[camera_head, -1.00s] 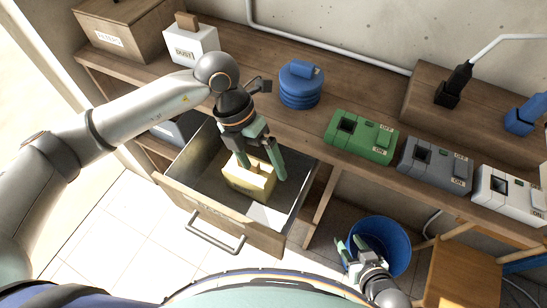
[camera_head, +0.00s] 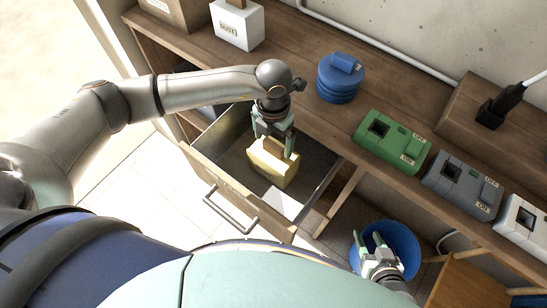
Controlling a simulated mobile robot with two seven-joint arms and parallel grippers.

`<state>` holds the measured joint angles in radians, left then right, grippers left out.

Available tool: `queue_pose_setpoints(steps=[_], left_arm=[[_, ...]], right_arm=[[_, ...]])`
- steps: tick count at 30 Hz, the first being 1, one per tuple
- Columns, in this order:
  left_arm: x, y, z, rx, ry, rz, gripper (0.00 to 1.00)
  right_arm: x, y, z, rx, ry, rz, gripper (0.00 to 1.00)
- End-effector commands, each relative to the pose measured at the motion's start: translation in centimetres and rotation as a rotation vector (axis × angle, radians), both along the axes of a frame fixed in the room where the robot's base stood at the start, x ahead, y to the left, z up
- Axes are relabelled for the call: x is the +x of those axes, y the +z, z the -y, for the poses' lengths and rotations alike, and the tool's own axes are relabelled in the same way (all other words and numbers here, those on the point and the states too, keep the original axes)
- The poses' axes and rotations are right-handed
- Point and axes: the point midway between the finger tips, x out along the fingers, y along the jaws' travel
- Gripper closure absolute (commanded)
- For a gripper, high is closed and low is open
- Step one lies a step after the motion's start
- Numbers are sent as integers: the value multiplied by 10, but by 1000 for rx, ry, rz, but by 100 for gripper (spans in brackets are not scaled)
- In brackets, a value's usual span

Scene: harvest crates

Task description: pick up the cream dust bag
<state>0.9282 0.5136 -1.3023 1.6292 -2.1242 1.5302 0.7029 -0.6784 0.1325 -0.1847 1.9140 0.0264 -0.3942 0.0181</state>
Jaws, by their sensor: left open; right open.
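The cream dust bag (camera_head: 273,165), a pale yellow block, stands inside the open drawer (camera_head: 221,186). My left gripper (camera_head: 275,143) points down into the drawer at the top of the bag. Its fingers are open, with one in front of the bag's upper right part. The fingers hide part of the bag's top, and I cannot tell whether they touch it. My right gripper (camera_head: 374,245) is open and empty at the blue bin (camera_head: 412,253), low at the right.
The wooden bench holds a white box marked DUST (camera_head: 237,27), a blue ribbed canister (camera_head: 340,78), a green switch box (camera_head: 392,141) and a grey one (camera_head: 460,183). The drawer walls surround the bag. A wooden stool (camera_head: 463,284) stands at the lower right.

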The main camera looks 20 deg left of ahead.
Motion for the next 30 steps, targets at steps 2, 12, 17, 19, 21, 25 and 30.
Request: queue_pose_setpoints(steps=[2,12,17,19,21,25,30], left_arm=[[-1,-12,0,1,1,-3,0],[0,-28,0,0,-1,1,0],[0,-28,0,0,-1,0,12],[0,-28,0,0,-1,1,20],[0,-27,0,0,-1,0,28],[0,-27,0,0,-1,1,43],[0,-27,0,0,0,1,62]], right_arm=[[0,3,0,0,0,0,50],[0,3,0,1,-1,0,50],[0,3,0,1,-1,-1,50],[0,3,0,1,-1,-1,50],[0,3,0,1,-1,-1,50],[0,3,0,1,-1,-1,50],[0,3,0,1,-1,-1,50]])
